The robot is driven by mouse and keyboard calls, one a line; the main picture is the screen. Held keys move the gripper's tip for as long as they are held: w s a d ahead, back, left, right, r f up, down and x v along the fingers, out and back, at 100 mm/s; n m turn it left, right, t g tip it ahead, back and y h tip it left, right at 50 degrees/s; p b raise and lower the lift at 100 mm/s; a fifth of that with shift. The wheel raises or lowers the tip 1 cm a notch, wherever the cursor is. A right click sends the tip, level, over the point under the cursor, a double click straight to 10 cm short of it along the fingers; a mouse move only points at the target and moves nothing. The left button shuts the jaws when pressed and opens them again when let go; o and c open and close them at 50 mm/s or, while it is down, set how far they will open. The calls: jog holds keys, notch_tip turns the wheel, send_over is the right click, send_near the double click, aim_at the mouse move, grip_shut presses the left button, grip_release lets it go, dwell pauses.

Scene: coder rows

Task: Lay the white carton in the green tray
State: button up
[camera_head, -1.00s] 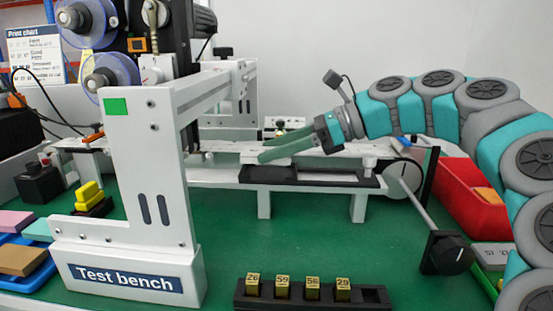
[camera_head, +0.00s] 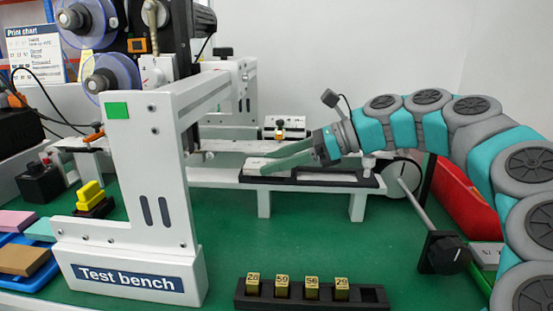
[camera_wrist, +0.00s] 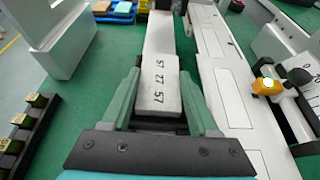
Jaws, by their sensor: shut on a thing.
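The white carton (camera_wrist: 158,90), printed with dark numbers, lies between the two green fingers of my gripper (camera_wrist: 158,82) in the wrist view. The fingers are shut on its sides. In the head view my gripper (camera_head: 285,160) is low over the dark plate of the white bench rail, with a pale end of the carton (camera_head: 258,163) showing by the fingertips. I cannot tell whether the carton touches the plate. The green tray (camera_head: 484,277) is at the lower right, partly hidden by my arm, with a pale printed piece at its top.
A red bin (camera_head: 465,195) stands behind my arm. A black knob (camera_head: 444,253) on a rod is left of the tray. A dark holder (camera_head: 372,297) with several brass number blocks is at the front. The white test bench frame (camera_head: 150,190) stands at left.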

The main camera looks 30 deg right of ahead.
jog(key=shift+f, duration=0.15)
jog(key=o, duration=1.4)
jog(key=shift+o, duration=0.2)
jog(key=shift+f+b, duration=0.25)
jog(key=shift+b, duration=0.45)
